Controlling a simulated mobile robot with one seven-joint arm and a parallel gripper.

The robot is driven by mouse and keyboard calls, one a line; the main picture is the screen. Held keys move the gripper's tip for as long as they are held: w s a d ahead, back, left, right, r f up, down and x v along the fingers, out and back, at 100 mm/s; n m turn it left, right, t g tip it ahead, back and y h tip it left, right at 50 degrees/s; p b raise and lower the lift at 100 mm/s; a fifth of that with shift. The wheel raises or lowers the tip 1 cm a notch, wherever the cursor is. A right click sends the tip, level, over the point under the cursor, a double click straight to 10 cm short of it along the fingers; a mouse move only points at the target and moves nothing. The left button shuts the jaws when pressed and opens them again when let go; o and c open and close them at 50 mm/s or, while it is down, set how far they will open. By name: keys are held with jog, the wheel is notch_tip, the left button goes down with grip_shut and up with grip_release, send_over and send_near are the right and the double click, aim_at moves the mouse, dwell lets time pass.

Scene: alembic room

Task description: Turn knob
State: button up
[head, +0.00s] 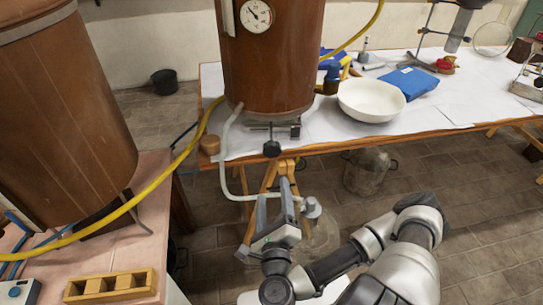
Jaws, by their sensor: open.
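A black knob (272,148) on a short dark stem sits below the front of the copper-brown vessel (270,70), at the table's front edge. My gripper (273,193) is open and empty. It is below the knob in the picture, its fingers pointing toward the knob, with a visible gap between them. The knob is unobstructed, but the far side of its stem is hidden. A round white dial (256,15) is on the vessel's upper front.
A white bowl (371,99) and a blue packet (408,84) stand right of the vessel on the paper-covered table (465,95). A pale hose (228,133) hangs beside the knob. A yellow hose (178,165) crosses left. A large brown vessel (65,120) fills the left. A glass jar (366,172) stands below.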

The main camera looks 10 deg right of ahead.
jog(key=b, duration=0.7)
send_near(272, 152)
jog(key=w, duration=0.3)
jog(key=w+d, duration=0.1)
jog(key=w, duration=0.6)
jog(key=shift+d+f+b, duration=0.1)
jog(key=shift+d+b, duration=0.2)
jog(key=shift+b, duration=0.05)
jog(key=c, duration=1.1)
